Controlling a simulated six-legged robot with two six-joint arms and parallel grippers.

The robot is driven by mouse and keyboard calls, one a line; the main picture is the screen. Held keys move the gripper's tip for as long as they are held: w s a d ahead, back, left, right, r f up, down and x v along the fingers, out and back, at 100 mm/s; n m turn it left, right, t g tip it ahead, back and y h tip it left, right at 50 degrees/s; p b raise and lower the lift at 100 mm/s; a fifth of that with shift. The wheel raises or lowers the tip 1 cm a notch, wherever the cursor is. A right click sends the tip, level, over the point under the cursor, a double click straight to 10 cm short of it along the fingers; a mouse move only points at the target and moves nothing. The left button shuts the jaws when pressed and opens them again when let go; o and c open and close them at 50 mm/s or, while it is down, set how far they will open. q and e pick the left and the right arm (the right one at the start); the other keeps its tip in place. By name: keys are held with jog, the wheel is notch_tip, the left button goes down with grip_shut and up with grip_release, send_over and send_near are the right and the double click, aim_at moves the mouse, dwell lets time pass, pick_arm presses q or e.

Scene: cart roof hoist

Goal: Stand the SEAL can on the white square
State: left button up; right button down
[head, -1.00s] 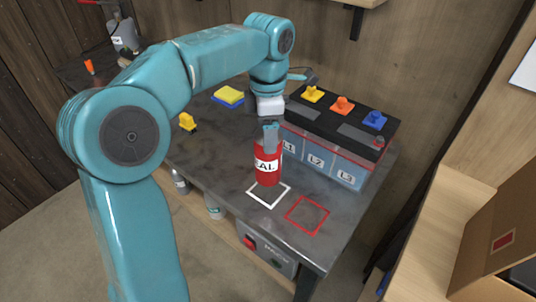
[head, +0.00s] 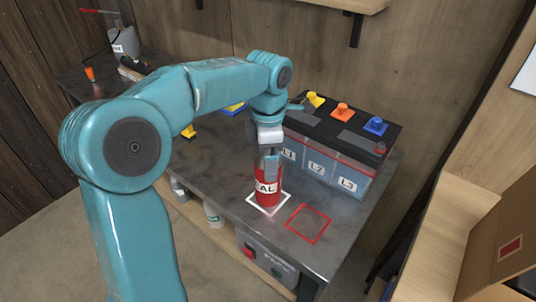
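The red SEAL can (head: 267,189), with a white label partly reading "AL", is upright over the white square (head: 283,207) on the dark bench. Its base looks to be within the outline and at or very near the surface; I cannot tell whether it touches. My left gripper (head: 270,168) points down from above, its fingers around the top of the can. The far finger is largely hidden, but the can has travelled with the gripper. The rear part of the white square is hidden behind the can. My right gripper is not in view.
A red square outline (head: 309,223) lies empty just right of the white one. A battery-like box (head: 335,150) with yellow, orange and blue knobs stands behind. A control box (head: 265,258) hangs under the front edge. A cardboard box (head: 500,240) is at right.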

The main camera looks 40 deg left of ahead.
pick_arm(q)
jog(key=shift+r, duration=0.35)
notch_tip(320, 180, up, 12)
jog(key=p, duration=0.3)
jog(key=shift+f, duration=0.15)
jog(key=shift+f, duration=0.1)
